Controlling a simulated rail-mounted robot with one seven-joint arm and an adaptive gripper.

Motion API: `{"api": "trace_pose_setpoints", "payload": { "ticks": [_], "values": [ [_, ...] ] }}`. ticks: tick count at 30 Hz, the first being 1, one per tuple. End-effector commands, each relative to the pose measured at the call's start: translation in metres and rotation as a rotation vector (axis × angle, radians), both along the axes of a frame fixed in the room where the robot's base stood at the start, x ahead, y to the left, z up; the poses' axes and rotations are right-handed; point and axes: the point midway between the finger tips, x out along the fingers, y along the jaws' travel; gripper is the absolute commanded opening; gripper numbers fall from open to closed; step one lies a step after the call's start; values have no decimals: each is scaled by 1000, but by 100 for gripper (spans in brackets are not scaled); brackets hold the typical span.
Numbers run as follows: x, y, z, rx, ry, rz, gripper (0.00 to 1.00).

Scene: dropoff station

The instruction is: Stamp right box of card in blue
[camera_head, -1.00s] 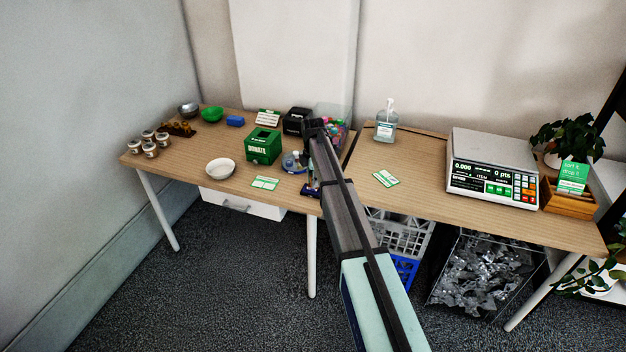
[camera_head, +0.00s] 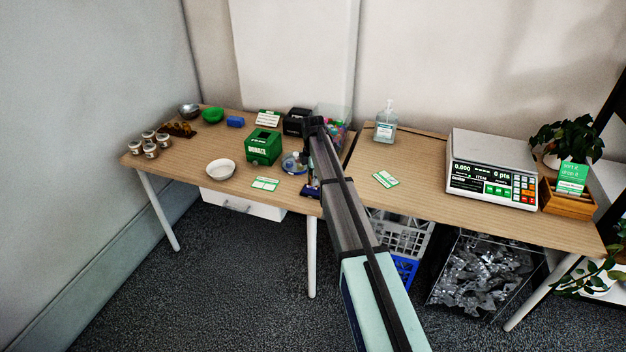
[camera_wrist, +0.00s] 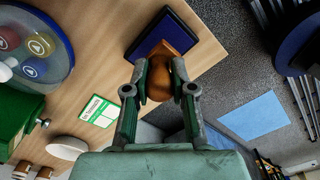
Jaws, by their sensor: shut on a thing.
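My gripper (camera_wrist: 160,92) is shut on the wooden stamp (camera_wrist: 178,68), an orange-brown piece with a rounded handle. The stamp is over the dark-framed blue ink pad (camera_wrist: 189,24) near the table's front edge; I cannot tell whether it touches the pad. In the head view my arm hides most of the gripper, and the stamp is too small to make out. A green and white card (camera_head: 265,184) lies on the left table, also seen in the wrist view (camera_wrist: 103,111). Another such card (camera_head: 385,179) lies on the right table. The cards' boxes are too small to read.
A green donation box (camera_head: 263,148), a white bowl (camera_head: 220,169) and a round clear-lidded container (camera_wrist: 28,42) stand near the left card. A sanitizer bottle (camera_head: 386,124) and a scale (camera_head: 491,180) stand on the right table.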

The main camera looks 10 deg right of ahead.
Motion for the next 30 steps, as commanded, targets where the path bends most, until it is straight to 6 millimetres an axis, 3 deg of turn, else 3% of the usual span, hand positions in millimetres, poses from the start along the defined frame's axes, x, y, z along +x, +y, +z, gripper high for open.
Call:
{"api": "trace_pose_setpoints", "payload": {
  "ticks": [21, 30],
  "values": [
    [0, 0, 53, 0, 0, 0, 2],
    [0, 0, 55, 0, 0, 0, 2]
  ]
}}
